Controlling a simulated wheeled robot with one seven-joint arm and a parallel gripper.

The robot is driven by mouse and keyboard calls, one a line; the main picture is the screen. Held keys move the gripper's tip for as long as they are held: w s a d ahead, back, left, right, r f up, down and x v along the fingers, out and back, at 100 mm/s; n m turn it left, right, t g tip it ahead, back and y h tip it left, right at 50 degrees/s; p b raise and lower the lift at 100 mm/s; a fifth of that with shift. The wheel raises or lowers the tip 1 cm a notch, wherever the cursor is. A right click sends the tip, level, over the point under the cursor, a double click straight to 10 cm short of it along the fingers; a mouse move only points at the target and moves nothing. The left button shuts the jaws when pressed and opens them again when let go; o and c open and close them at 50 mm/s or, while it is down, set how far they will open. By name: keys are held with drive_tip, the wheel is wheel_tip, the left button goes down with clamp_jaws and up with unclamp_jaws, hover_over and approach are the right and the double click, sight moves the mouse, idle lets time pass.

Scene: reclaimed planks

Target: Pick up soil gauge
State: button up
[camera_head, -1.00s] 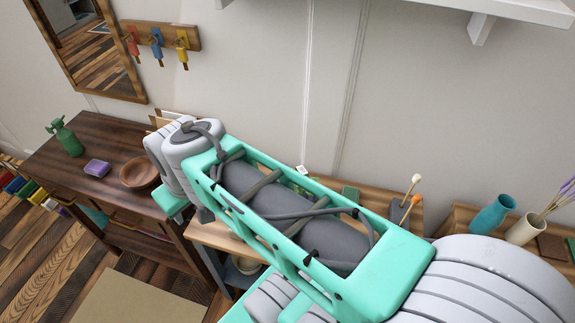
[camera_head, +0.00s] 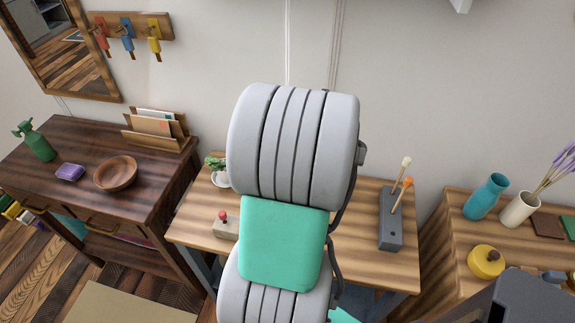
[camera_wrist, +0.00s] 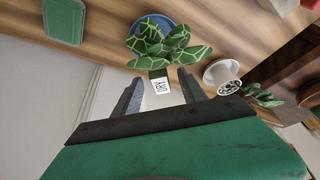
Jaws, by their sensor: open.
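The soil gauge (camera_wrist: 160,85) appears in the wrist view as a small white face with dark lettering and a dark green part beside it. It is at the leaves of a patterned green plant (camera_wrist: 165,48) in a blue pot (camera_wrist: 150,20). My gripper (camera_wrist: 160,76) is open, with one finger on each side of the gauge in the picture. I cannot tell whether the fingers touch it. In the head view my arm hides the gripper, the gauge and the blue pot.
A second plant in a white pot (camera_wrist: 222,72) stands close by. A green flat item (camera_wrist: 64,20) lies on the wooden top. In the head view, a grey holder with two sticks (camera_head: 390,220) stands right of my arm and a red-knobbed box (camera_head: 226,222) left of it.

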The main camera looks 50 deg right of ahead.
drive_tip(key=shift+x, duration=1.1)
drive_tip(key=shift+c, duration=0.6)
clamp_jaws()
